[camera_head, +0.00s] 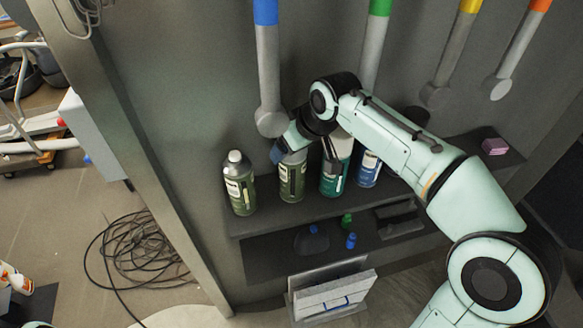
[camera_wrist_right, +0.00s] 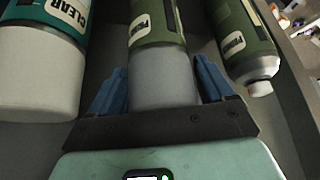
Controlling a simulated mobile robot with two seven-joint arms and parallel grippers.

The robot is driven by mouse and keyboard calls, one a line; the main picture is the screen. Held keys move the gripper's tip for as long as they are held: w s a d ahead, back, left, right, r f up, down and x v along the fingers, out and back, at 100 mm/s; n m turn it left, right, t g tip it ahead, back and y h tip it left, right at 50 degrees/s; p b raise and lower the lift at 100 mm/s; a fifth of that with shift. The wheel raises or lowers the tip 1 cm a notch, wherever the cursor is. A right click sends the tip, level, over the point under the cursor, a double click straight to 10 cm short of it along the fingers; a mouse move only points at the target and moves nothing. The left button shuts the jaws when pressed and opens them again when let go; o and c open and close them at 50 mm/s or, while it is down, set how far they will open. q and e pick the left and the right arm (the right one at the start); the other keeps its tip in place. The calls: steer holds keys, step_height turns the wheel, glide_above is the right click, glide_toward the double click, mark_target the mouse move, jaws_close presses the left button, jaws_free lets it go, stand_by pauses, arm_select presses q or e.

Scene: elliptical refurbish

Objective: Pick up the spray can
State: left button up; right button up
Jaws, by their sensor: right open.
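Several spray cans stand upright in a row on the upper shelf. An olive-green can with a grey top (camera_head: 292,184) stands second from the left. My right gripper (camera_head: 289,152) is at its top, and its arm comes in from the right. In the right wrist view, the open blue fingers (camera_wrist_right: 160,88) lie on either side of this can's grey top (camera_wrist_right: 160,72). I cannot tell whether they touch it. A similar olive-green can (camera_head: 240,190) stands to its left, and a teal can (camera_head: 334,180) to its right. My left gripper is not in view.
A blue-labelled can (camera_head: 367,170) stands right of the teal one. Tools with coloured handles hang above, including a blue-handled one (camera_head: 268,80) close to my gripper. Small bottles (camera_head: 350,241) are on the lower shelf (camera_head: 265,262). Coiled black cable (camera_head: 130,250) lies on the floor.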

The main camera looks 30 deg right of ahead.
steer(key=shift+f, duration=0.3)
steer(key=shift+s+r, duration=0.1)
steer(key=shift+s, duration=0.25)
steer(key=c, duration=0.5)
steer(key=shift+w, duration=0.15)
steer(key=c, duration=0.7)
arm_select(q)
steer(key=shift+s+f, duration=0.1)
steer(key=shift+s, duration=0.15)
